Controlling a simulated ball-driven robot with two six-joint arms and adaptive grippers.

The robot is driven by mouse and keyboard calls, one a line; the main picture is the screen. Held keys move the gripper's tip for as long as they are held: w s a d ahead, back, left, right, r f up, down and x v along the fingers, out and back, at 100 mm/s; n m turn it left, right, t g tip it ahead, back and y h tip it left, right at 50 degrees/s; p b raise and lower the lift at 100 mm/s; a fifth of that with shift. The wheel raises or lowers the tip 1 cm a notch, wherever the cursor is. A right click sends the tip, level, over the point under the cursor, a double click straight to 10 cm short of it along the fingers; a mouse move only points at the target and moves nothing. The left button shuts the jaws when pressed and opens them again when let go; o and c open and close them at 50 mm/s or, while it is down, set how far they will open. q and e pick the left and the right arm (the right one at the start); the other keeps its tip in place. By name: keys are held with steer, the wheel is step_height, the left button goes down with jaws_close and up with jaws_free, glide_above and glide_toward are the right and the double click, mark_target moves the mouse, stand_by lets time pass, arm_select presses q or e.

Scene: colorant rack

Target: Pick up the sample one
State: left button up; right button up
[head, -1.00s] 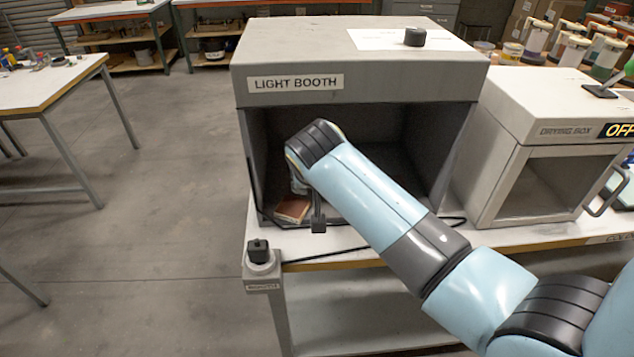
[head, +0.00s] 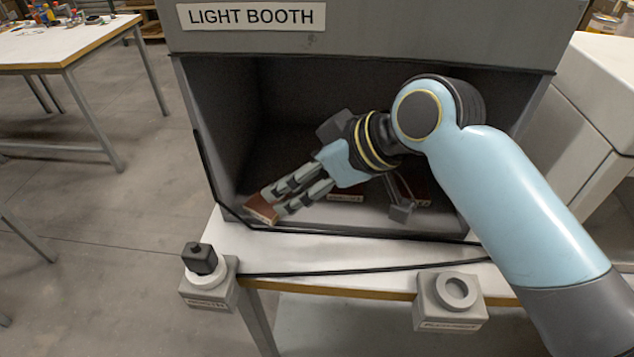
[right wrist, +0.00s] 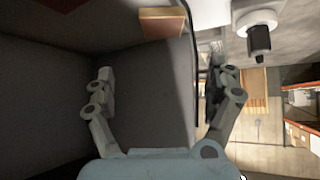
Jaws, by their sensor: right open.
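A reddish-brown sample block (head: 262,208) lies at the front left of the light booth's floor; it also shows in the right wrist view (right wrist: 162,24), at the top, beyond my fingertips. A second reddish-brown piece (head: 418,188) lies further right in the booth, partly hidden by my arm. The small labels are too blurred to read, so I cannot tell which is sample one. My right gripper (head: 280,201) reaches left inside the booth, its fingertips close to the left block. In the wrist view its fingers (right wrist: 160,78) are spread with nothing between them. My left gripper is out of view.
The light booth (head: 370,35) has a roof and side walls close around my right arm. A black cable (head: 360,268) crosses the table front. A holder with a black knob (head: 203,262) and an empty ring holder (head: 452,293) sit at the front edge.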

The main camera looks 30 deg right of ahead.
mark_target(263, 198)
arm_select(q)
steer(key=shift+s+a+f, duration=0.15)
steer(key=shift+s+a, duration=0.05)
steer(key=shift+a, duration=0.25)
arm_select(e)
steer(key=x, duration=1.1)
steer(key=shift+s+f, duration=0.35)
